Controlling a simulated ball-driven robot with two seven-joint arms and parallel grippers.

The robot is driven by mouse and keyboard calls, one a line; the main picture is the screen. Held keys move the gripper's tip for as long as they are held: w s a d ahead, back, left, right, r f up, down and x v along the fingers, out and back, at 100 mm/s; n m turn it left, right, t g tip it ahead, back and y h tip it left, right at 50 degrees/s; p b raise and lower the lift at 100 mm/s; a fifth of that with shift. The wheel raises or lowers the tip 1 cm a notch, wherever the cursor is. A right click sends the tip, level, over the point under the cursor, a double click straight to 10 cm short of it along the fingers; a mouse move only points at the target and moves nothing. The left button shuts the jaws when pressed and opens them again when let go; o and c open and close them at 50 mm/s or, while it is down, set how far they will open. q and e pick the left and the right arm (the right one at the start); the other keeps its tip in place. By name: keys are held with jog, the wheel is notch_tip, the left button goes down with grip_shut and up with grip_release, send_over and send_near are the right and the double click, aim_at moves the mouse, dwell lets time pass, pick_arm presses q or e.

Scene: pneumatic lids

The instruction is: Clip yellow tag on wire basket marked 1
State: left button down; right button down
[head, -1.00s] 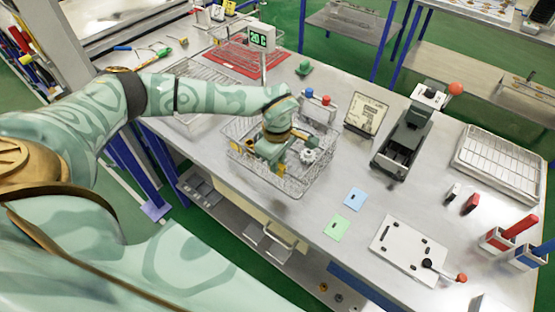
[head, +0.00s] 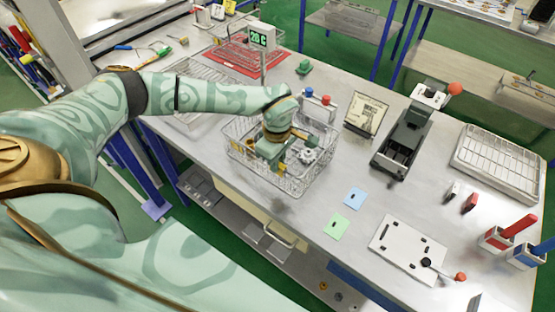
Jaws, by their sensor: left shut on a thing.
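A wire basket (head: 318,176) stands on the metal table near its front edge. I cannot read any number on it. My left gripper (head: 273,164) points down over the basket, within its outline. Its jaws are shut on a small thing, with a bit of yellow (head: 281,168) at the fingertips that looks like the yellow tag. The fingers and wire mesh hide most of it, and I cannot tell whether it touches the basket wire. Pale toothed parts (head: 308,156) show in the basket, right of the gripper. My right gripper is not in view.
Behind the basket are a button box (head: 318,106) and a display reading about 20 C (head: 262,37). A framed card (head: 366,115) and a dark press (head: 407,137) stand to the right. Blue (head: 354,198) and green (head: 336,225) cards lie in front. Another wire basket (head: 500,163) is far right.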

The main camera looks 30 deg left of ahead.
pick_arm(q)
jog(key=shift+f, duration=0.3)
dwell(0.8)
jog(key=c, duration=0.9)
grip_release()
jog(key=shift+r, duration=0.1)
notch_tip(320, 180, up, 7)
jog(key=p, duration=0.6)
jog(key=shift+p, duration=0.35)
